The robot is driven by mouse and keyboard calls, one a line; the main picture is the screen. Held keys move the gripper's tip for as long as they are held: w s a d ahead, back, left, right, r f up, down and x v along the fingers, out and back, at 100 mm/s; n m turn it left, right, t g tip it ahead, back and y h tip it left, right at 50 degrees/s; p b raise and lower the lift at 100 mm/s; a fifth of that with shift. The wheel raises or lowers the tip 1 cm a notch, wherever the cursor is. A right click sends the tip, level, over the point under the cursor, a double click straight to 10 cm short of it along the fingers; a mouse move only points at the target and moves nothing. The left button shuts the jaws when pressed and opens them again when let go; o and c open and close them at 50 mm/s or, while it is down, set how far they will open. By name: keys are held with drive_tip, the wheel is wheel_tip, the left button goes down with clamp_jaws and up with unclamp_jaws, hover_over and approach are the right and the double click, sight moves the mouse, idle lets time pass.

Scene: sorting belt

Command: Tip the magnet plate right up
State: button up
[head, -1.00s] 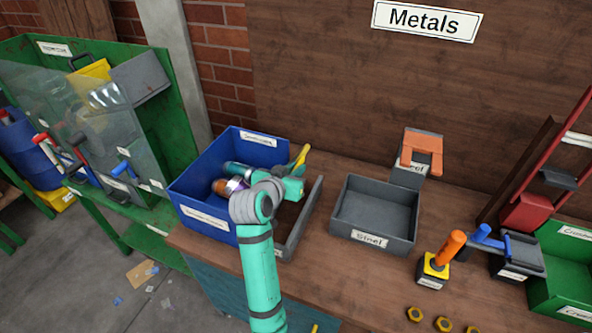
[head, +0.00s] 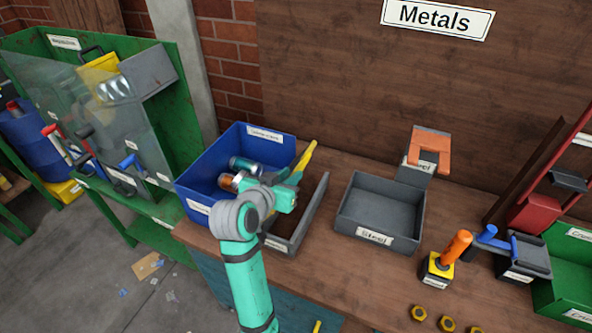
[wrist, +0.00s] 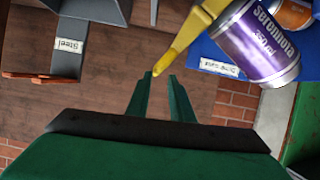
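A grey stand with an orange horseshoe-shaped top (head: 430,148) stands behind the grey steel tray; it looks like the magnet piece, but I cannot tell for sure which part is the plate. It shows at upper left in the wrist view (wrist: 68,50). A yellow lever (head: 307,157) rises at the right edge of the blue bin.
The blue bin (head: 207,172) holds cans, one purple in the wrist view (wrist: 258,42). A narrow grey tray (head: 312,215) lies beside it. The steel tray (head: 345,210) is empty. An orange-handled block (head: 438,264) and blue-handled device (head: 515,255) stand right. Several yellow nuts lie in front.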

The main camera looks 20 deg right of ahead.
drive_tip(key=shift+v, duration=1.55)
drive_tip(key=shift+w, duration=0.1)
